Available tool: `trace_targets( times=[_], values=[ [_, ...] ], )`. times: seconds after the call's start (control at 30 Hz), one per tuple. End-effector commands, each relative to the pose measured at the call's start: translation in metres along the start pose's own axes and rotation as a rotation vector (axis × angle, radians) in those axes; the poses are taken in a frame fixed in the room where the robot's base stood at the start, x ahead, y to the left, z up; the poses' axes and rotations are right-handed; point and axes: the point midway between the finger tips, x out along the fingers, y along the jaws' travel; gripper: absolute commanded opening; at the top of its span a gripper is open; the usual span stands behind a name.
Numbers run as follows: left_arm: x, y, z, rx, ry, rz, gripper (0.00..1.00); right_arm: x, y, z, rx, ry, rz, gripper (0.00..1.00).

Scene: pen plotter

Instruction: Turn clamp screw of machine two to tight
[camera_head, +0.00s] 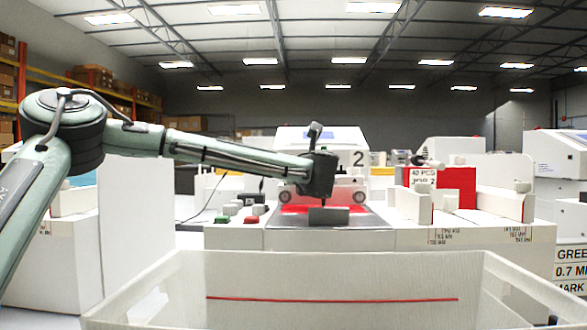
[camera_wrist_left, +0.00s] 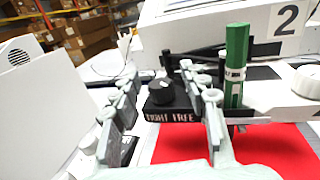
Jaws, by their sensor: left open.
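Machine two (camera_head: 290,138) is a white plotter marked with a black 2, at the middle of the head view. In the left wrist view its clamp screw is a black round knob (camera_wrist_left: 162,93) on a dark block (camera_wrist_left: 172,115) lettered TIGHT and FREE. A green pen (camera_wrist_left: 236,65) stands upright right of it. My left gripper (camera_wrist_left: 158,72) is open, one finger on each side of the knob, with visible gaps; I cannot tell whether either touches. The knob's pointing direction is too small to read surely. In the head view my left wrist (camera_head: 320,176) hides the knob. My right gripper is not in view.
A red sheet (camera_wrist_left: 270,145) lies under the pen carriage. A white dial (camera_wrist_left: 307,82) is at the right of the wrist view. A large pale open bin (camera_head: 330,270) stands in front in the head view. Red and green buttons (camera_head: 236,219) sit left of the plotter bed.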

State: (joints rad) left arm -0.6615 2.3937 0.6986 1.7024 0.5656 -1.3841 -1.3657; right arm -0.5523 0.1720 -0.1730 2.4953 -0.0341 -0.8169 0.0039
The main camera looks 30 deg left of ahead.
Motion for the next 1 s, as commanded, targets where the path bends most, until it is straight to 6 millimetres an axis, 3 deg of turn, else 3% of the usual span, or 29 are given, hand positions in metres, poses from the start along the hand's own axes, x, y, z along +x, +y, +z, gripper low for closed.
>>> trace_targets(
  times=[0.27, 0.63, 1.0],
  values=[
    [0.0023, -0.0001, -0.0004, 0.0, 0.001, -0.001, 0.44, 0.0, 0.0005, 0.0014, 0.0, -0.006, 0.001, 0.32],
    [0.0021, -0.0001, -0.0003, 0.0, 0.001, -0.001, 0.0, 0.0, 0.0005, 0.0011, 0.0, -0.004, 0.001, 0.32],
    [0.0021, 0.001, 0.0008, -0.001, 0.001, -0.043, 0.0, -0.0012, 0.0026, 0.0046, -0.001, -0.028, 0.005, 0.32]
  ],
)
